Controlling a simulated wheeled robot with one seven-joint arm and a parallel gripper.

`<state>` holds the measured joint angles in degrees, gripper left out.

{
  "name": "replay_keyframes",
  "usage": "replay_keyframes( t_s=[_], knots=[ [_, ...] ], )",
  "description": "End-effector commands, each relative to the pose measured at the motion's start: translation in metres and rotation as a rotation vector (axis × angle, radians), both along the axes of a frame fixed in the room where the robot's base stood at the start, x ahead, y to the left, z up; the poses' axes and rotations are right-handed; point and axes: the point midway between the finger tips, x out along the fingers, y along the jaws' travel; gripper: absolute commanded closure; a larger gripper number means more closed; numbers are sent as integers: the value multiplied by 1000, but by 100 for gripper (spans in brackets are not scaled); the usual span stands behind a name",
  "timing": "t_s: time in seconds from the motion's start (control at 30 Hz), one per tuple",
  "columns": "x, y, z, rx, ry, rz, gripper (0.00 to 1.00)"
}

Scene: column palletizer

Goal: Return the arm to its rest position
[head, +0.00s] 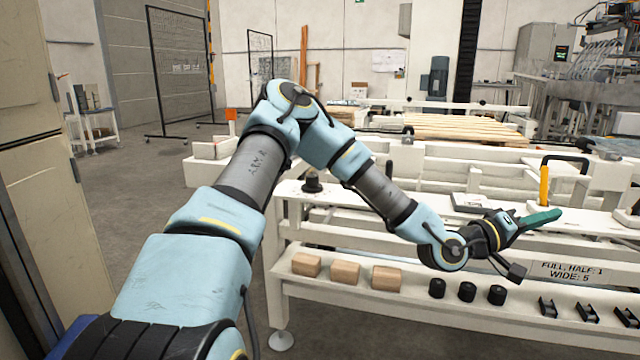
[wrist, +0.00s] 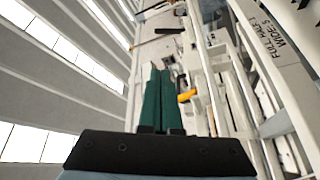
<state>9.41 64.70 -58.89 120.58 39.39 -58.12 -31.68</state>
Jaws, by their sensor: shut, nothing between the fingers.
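My arm reaches from the lower left of the head view out to the right, bent at a raised elbow. My gripper (head: 552,216) has green fingers and points right, in front of the white conveyor frame (head: 440,160). In the wrist view my gripper (wrist: 158,72) shows its two green fingers side by side, closed together with nothing between them. The wrist view is tilted, with the roof on the left and the white frame on the right.
Several wooden blocks (head: 345,273), black cylinders (head: 467,291) and small black brackets (head: 587,312) sit on the lower shelf (head: 400,312). A sign (head: 570,273) is at the shelf's right. A yellow post (head: 544,186) stands near my gripper. Open floor (head: 150,200) lies left.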

Motion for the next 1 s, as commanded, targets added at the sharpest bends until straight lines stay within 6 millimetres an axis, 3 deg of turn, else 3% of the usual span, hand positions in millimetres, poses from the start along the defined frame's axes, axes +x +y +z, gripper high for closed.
replay_keyframes(
  t_s=[0.33, 0.47, 0.57, 0.67, 0.8, 1.0],
  knots=[
    [13, 27, -51, 263, -114, 2, 100],
    [27, 51, -79, 419, -171, 12, 100],
    [42, 81, -102, 567, -215, 26, 100],
    [63, 127, -124, 755, -256, 52, 100],
    [96, 219, -145, 1055, -275, 109, 100],
    [112, 363, -137, 1410, -173, 207, 100]
  ],
)
